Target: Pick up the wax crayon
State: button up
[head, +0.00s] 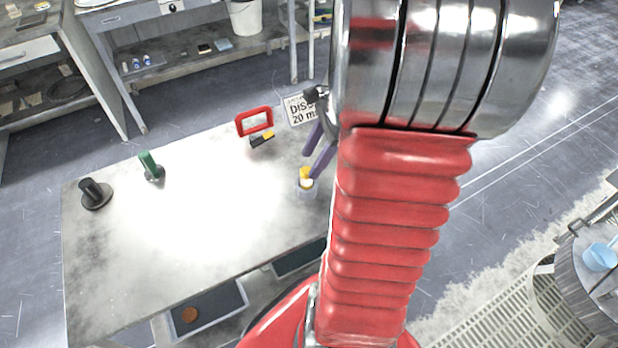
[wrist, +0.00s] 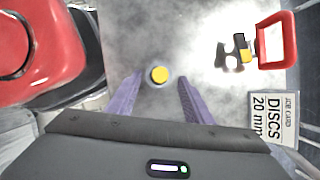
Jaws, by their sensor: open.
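A yellow upright piece, which looks like the wax crayon (head: 306,173), stands in a small pale, clear-looking holder (head: 306,190) near the right part of the bench top. In the wrist view its round yellow end (wrist: 159,75) faces the camera. My gripper (head: 311,164) has two purple fingers, spread apart and empty. In the wrist view the gripper (wrist: 160,79) has one finger on each side of the yellow end, with a gap on both sides. The fingers point down at it. I cannot tell the exact height between fingertips and crayon.
A red frame (head: 254,110) with a black and yellow piece (head: 262,139) stands behind the crayon, next to a job card (head: 300,108). A green-handled piece (head: 148,160) and a black knob on a disc (head: 92,188) stand left. The middle of the bench (head: 210,215) is clear.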

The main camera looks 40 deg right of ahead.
aim_at(307, 170)
jog(key=shift+x, duration=2.6)
jog(key=shift+s+d, duration=0.15)
jog(key=shift+c, duration=0.2)
jog(key=c, duration=1.1)
jog(key=shift+r, duration=0.1)
notch_tip(307, 170, up, 10)
jog(key=shift+f, duration=0.1)
